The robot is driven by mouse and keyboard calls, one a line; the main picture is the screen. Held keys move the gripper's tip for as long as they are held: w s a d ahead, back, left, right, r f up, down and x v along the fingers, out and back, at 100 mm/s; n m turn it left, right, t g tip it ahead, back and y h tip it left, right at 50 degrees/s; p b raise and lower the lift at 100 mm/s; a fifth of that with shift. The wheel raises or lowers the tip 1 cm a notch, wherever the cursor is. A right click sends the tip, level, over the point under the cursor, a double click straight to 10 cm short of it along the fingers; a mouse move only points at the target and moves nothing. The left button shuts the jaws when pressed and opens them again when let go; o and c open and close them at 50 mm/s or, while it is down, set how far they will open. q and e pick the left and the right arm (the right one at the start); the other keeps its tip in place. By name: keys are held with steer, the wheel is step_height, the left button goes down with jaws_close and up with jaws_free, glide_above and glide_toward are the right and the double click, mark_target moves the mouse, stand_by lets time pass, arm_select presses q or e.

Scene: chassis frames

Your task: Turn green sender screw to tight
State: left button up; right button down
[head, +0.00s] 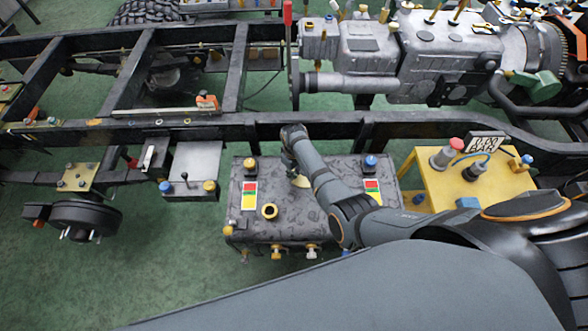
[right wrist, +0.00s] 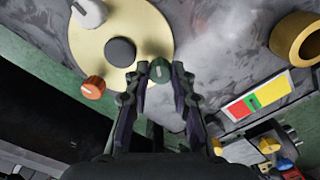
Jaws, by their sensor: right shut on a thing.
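The green sender screw (right wrist: 160,71) is a small round green knob with a pale slot mark, at the edge of a pale yellow disc (right wrist: 158,30) on the grey tank top in the right wrist view. My right gripper (right wrist: 159,78) is shut on it, one fingertip on each side. In the head view my right gripper (head: 291,168) points down over the tank (head: 225,208). There my own arm hides most of the disc and the green screw. My left gripper is not in view.
By the green screw sit an orange knob (right wrist: 93,87), a white knob (right wrist: 89,12) and a dark central knob (right wrist: 120,52). A frame rail (head: 220,129) runs behind; a yellow box (head: 440,195) stands right.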

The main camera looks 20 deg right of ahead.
steer(key=m+p, duration=0.1)
steer(key=m, duration=0.4)
steer(key=shift+r+p, duration=0.1)
steer(key=shift+p, duration=0.25)
steer(key=m+p, duration=0.1)
steer(key=m, duration=0.5)
stand_by(0.4)
steer(key=c, duration=1.1)
jaws_free()
step_height(320, 180, up, 12)
steer(key=shift+f, duration=0.1)
